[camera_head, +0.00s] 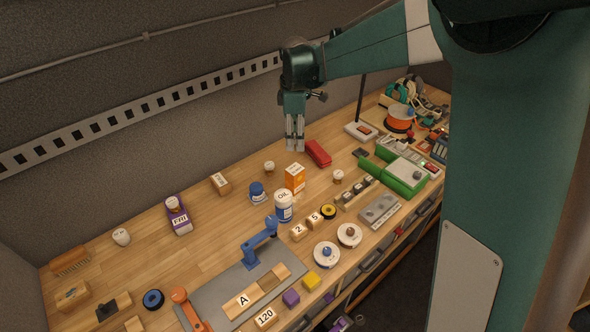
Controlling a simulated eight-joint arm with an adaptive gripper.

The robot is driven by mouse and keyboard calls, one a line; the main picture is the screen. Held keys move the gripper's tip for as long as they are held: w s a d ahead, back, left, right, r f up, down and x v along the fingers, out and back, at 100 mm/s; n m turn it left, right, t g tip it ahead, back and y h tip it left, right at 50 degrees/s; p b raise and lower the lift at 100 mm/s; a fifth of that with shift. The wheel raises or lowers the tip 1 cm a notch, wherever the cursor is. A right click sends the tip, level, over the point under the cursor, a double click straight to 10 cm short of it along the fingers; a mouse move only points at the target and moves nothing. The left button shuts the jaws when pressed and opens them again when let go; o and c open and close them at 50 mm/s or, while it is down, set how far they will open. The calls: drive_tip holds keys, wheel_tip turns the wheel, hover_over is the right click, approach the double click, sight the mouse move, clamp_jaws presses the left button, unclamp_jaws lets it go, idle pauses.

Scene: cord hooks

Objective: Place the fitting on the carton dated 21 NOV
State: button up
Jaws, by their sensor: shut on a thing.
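My gripper (295,147) hangs pointing down above the back of the bench. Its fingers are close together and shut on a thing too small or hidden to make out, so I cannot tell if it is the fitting. An orange carton (294,182) with a pale label stands upright on the bench below the gripper; its print is too small to read as a date. A purple box (180,222) marked FRI lies at the left with a small white round piece (173,203) on it. A small tan box (221,184) has an unreadable label.
A red stapler-like object (318,153) lies to the right. Small white pieces (269,167) stand about. Bare wood lies left of centre.

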hover_over(295, 169)
drive_tip(key=shift+f, duration=2.9)
drive_tip(key=shift+d+f, duration=0.1)
drive_tip(key=shift+f, duration=2)
drive_tip(key=shift+f, duration=0.15)
drive_tip(key=o, duration=0.9)
drive_tip(key=shift+r, duration=0.2)
wheel_tip(295, 169, up, 12)
